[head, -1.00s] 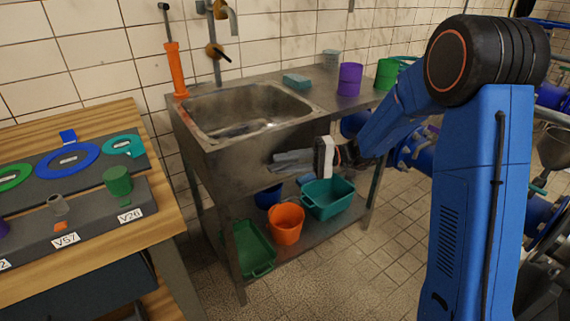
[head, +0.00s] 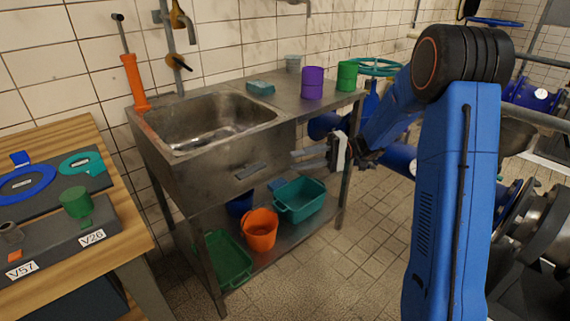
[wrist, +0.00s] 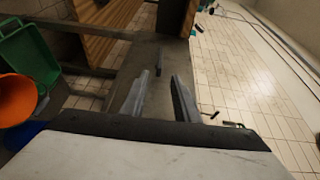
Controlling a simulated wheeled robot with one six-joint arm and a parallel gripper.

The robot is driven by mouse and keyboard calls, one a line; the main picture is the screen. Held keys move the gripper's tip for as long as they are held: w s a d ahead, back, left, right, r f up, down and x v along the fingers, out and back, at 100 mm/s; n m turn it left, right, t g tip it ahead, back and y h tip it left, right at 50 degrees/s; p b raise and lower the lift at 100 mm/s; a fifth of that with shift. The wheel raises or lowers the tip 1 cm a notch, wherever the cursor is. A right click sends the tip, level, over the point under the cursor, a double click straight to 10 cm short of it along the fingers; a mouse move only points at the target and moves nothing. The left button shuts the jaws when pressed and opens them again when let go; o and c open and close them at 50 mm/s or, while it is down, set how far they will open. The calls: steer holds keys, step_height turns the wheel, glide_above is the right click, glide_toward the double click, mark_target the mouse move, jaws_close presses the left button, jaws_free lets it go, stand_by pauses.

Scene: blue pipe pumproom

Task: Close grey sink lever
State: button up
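A grey lever (head: 250,171) sits on the front face of the steel sink (head: 190,175), near its lower right edge. It lies nearly level, tilted slightly up to the right. In the wrist view a small dark grey bar, which looks like the lever (wrist: 135,64), shows ahead of the fingertips against the sink's front panel. My gripper (head: 295,159) is to the right of the lever with a visible gap and does not touch it. In the wrist view its two fingers (wrist: 161,76) stand apart with nothing between them.
Below the sink a shelf carries an orange bucket (head: 260,230), a teal tub (head: 301,203) and a green tray (head: 228,262). A wooden bench (head: 118,228) stands at left. Purple (head: 312,83) and green cups stand on the counter. The tiled floor in front is open.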

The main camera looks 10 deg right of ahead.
steer(key=shift+w+d, duration=0.2)
steer(key=shift+d, duration=0.9)
steer(key=s+r+h, duration=0.2)
steer(key=s+h, duration=0.6)
steer(key=s, duration=1.1)
steer(key=s+d+m+t+h, duration=0.2)
steer(key=s+d+t+h, duration=0.6)
steer(key=s+d, duration=0.4)
steer(key=s+h, duration=0.1)
steer(key=s, duration=0.2)
steer(key=shift+s+d+f, duration=0.15)
steer(key=shift+s+d, duration=0.05)
steer(key=shift+d, duration=0.05)
